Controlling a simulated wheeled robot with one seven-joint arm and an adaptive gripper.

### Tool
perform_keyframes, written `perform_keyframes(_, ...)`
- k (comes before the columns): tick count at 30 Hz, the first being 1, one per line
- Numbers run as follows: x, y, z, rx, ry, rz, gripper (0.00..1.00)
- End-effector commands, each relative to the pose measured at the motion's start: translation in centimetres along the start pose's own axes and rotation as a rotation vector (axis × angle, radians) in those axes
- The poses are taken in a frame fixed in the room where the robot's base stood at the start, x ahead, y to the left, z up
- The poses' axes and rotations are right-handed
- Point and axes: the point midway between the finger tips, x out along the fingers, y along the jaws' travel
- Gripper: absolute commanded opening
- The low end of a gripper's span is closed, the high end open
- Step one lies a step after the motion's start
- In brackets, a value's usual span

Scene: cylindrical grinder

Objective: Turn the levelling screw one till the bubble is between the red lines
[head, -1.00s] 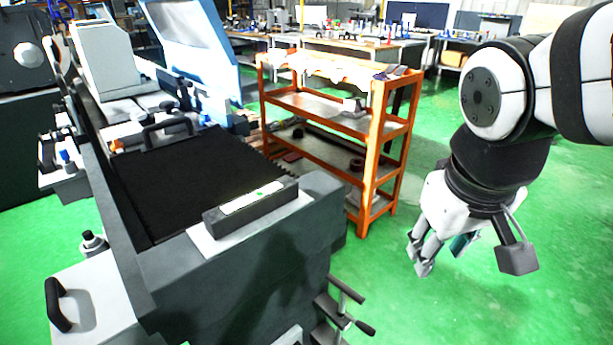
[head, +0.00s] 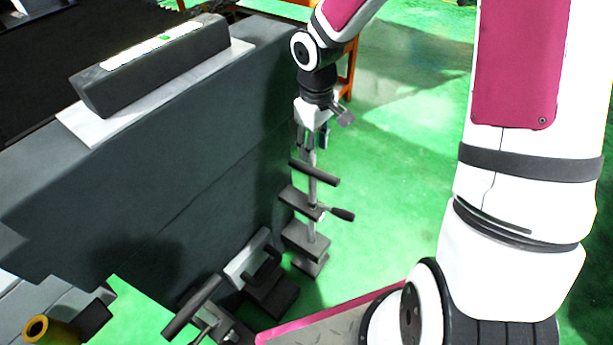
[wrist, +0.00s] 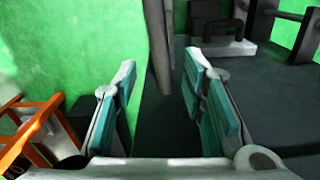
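The level (head: 150,68) is a dark bar with a pale top strip, resting on a white plate on the machine. Its green bubble (head: 165,37) shows near the middle of the strip; red lines cannot be made out. One levelling screw (head: 312,168) stands upright by the machine's far right corner, with a crossbar and side handle. Another screw with a bar handle (head: 196,303) is at the near side. Which is screw one, I cannot tell. My gripper (wrist: 160,66) is open and points down at the far screw's top. A grey rod (wrist: 158,40) shows between its fingers, apparently untouched.
The machine's dark side wall (head: 180,170) stands close left of my gripper. A black handle on a block (head: 262,262) lies between the screws. An orange shelf (head: 349,70) stands behind; it also shows in the wrist view (wrist: 40,125). Green floor right of the screws is clear.

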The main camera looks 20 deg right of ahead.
Motion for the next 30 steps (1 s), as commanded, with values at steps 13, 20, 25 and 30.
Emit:
perform_keyframes(13, 6.3, -0.2, -0.2, -0.007, 0.000, -0.009, 0.38)
perform_keyframes(20, 10.7, -0.1, -0.2, -0.006, 0.001, -0.008, 0.38)
perform_keyframes(25, 13.0, -0.2, -0.2, -0.004, 0.002, -0.007, 0.38)
perform_keyframes(30, 14.1, -0.1, -0.2, -0.005, 0.002, -0.006, 0.38)
